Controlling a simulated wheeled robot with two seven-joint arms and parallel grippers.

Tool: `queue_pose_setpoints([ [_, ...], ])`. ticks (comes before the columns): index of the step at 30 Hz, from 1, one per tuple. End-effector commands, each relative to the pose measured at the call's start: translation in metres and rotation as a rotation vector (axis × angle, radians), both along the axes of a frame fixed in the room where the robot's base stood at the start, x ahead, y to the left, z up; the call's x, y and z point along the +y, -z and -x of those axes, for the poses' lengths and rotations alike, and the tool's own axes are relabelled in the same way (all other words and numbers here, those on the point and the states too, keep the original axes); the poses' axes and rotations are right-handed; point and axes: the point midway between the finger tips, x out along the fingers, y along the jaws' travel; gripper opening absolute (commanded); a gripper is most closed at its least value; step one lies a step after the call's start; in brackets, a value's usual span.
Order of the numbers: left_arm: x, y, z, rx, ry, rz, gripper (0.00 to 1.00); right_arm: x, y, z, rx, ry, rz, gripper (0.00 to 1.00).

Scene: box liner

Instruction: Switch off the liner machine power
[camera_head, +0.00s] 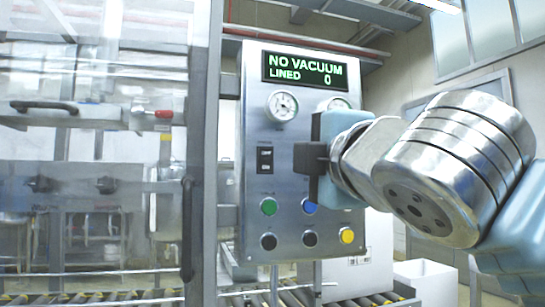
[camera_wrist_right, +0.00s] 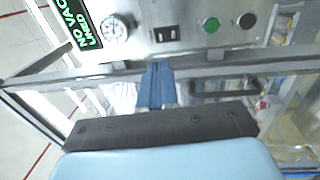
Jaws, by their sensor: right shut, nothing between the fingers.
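The liner machine's grey control panel (camera_head: 290,230) stands upright at the centre of the head view. Its display (camera_head: 305,71) is lit green and reads "NO VACUUM" and "LINED 0". A black switch (camera_head: 265,160) sits on the panel's left side, below a gauge; it also shows at the top of the right wrist view (camera_wrist_right: 166,34). My right gripper (camera_head: 300,159) is shut and empty, a little right of the switch in the head view and apparently in front of the panel. Its blue fingers (camera_wrist_right: 157,85) are together, apart from the switch. My left gripper is out of view.
A round gauge (camera_head: 282,105) is above. A clear guarded enclosure (camera_head: 90,90) stands left, with roller conveyors low down.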

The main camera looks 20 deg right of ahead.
Motion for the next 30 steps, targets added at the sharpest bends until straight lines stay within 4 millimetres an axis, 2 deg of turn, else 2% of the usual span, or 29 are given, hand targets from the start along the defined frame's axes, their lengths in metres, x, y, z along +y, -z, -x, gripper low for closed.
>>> queue_pose_setpoints([
  [5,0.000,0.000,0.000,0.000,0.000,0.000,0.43,0.000,0.000,-0.002,0.002,-0.001,0.000,0.00],
  [10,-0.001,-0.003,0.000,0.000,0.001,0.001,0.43,0.002,-0.002,-0.017,0.003,-0.001,-0.001,0.00],
  [24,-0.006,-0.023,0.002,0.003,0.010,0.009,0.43,0.005,-0.014,-0.111,0.005,-0.001,-0.001,0.00],
  [30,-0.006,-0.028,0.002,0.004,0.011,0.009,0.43,0.006,-0.016,-0.134,0.003,-0.002,-0.001,0.00],
])
